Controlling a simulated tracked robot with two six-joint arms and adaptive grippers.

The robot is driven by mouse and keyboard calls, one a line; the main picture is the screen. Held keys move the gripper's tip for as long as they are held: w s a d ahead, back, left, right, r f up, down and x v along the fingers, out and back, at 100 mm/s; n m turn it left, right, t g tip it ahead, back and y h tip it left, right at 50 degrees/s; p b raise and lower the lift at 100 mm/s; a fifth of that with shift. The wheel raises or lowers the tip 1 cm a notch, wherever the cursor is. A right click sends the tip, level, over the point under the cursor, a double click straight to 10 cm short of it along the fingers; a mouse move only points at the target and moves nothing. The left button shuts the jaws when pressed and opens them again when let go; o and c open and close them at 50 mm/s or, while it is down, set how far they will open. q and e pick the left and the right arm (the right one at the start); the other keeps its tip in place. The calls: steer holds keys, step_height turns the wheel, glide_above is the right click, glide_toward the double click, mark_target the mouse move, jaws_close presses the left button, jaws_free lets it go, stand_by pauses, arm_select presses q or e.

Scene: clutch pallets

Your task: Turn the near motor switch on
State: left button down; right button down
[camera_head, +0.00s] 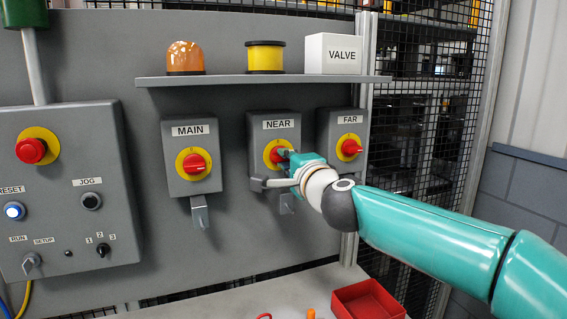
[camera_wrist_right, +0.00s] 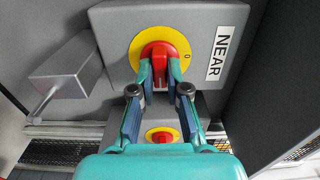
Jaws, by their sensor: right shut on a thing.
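The near switch box (camera_head: 255,133) is a grey box labelled NEAR, mounted on the grey panel between the MAIN and FAR boxes. Its red knob (camera_wrist_right: 157,56) sits on a yellow round plate (camera_wrist_right: 178,44) with a 0 mark visible. My right gripper (camera_head: 283,157) reaches in from the right and is shut on the red knob. In the right wrist view its two fingertips (camera_wrist_right: 160,76) press on both sides of the knob. The gripper hides part of the knob in the head view. My left gripper is not in view.
The MAIN switch (camera_head: 193,163) is to the left and the FAR switch (camera_head: 350,148) close to the right. A shelf (camera_head: 262,80) above holds an orange beacon, a yellow cylinder and a VALVE box. A control box (camera_head: 65,215) is at left; a red tray (camera_head: 368,300) is below.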

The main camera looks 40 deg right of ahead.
steer(key=shift+f, duration=0.15)
stand_by(0.3)
steer(key=c, duration=1.2)
jaws_free()
steer(key=shift+d, duration=0.1)
steer(key=shift+o, duration=0.2)
steer(key=v, duration=1.2)
